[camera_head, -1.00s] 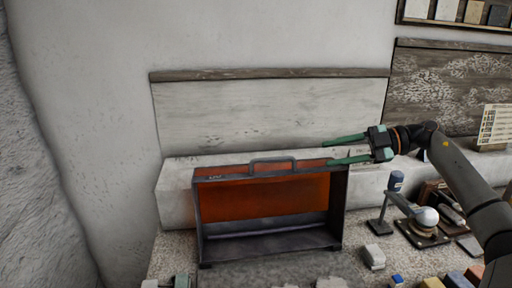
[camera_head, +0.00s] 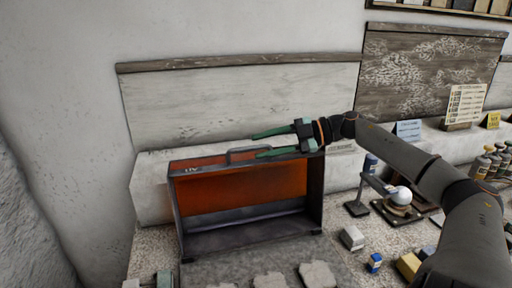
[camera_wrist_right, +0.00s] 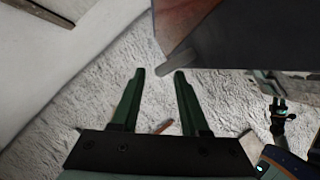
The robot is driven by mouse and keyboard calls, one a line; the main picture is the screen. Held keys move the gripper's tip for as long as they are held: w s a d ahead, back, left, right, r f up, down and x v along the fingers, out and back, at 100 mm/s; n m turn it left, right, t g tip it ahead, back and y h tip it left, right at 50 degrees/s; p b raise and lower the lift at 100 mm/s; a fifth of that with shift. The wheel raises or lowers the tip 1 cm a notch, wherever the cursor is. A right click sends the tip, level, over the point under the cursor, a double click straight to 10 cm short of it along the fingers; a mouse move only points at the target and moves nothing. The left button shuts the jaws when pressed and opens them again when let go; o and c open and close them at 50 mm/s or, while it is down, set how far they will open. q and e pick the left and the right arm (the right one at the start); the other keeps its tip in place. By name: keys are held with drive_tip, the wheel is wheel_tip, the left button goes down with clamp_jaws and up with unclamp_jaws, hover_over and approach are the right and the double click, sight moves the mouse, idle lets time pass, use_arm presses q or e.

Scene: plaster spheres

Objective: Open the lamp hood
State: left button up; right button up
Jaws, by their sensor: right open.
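The lamp hood (camera_head: 180,215) is a dark box with an orange panel, UV lettering and a handle (camera_head: 234,156) on its top edge. It stands on the speckled worktop against the wall; its lower front shows a dark, empty interior. My right gripper (camera_head: 258,146) is open and empty at the hood's top, fingers pointing left, tips close to the handle's right end. Contact cannot be told. In the right wrist view, the open fingers (camera_wrist_right: 160,73) have a grey bar end (camera_wrist_right: 176,62) by the right fingertip, beside a dark panel.
Pale flat pieces (camera_head: 318,275) lie in front. A ledge (camera_head: 150,195) runs behind the hood.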

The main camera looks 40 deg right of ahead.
drive_tip(key=shift+b+x, duration=0.75)
drive_tip(key=shift+x, duration=0.4)
clamp_jaws()
idle(0.9)
